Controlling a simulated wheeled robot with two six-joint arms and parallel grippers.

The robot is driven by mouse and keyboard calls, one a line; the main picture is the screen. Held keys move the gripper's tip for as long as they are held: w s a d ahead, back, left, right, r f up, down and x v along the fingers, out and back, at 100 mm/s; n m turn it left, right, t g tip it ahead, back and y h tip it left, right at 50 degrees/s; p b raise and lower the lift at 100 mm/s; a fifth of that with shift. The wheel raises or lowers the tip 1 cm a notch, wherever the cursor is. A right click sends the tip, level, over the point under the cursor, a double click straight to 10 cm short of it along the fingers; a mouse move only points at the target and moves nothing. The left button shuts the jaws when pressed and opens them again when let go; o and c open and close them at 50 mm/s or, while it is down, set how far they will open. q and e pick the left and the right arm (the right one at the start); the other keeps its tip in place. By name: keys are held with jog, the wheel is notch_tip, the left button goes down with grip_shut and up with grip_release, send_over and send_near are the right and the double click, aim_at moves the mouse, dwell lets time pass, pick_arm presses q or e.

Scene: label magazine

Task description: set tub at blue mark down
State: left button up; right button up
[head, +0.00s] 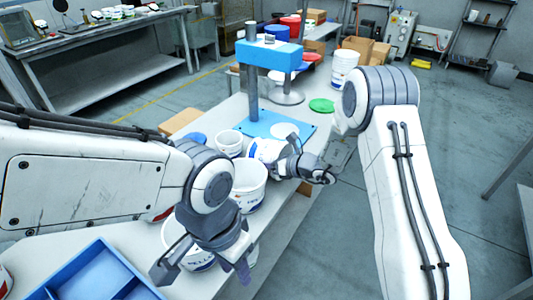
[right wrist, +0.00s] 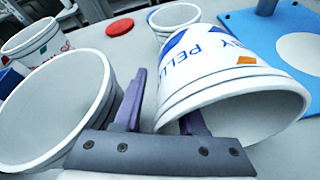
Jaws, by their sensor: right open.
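A white tub (right wrist: 215,75) with blue lettering is tilted over, its open rim toward the camera in the right wrist view. It also shows in the head view (head: 262,150), partly behind my right wrist. My right gripper (right wrist: 162,110) is open at its rim; one finger is outside the tub, the other at its mouth. The blue mat (head: 255,122) with a white disc (head: 285,131) lies just beyond; the disc also shows in the right wrist view (right wrist: 302,50). My left gripper (head: 232,268) hangs over a lettered tub (head: 196,262) near the front; its finger gap is unclear.
Upright tubs (head: 249,180) (head: 229,141) stand close beside the tilted one. A post with a blue head (head: 268,54) rises from the mat. A green disc (head: 321,105) and stacked tubs (head: 344,68) are farther back. A blue tray (head: 75,250) is front left.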

jog(key=shift+w+a+f, duration=0.25)
jog(key=shift+a, duration=0.2)
grip_shut()
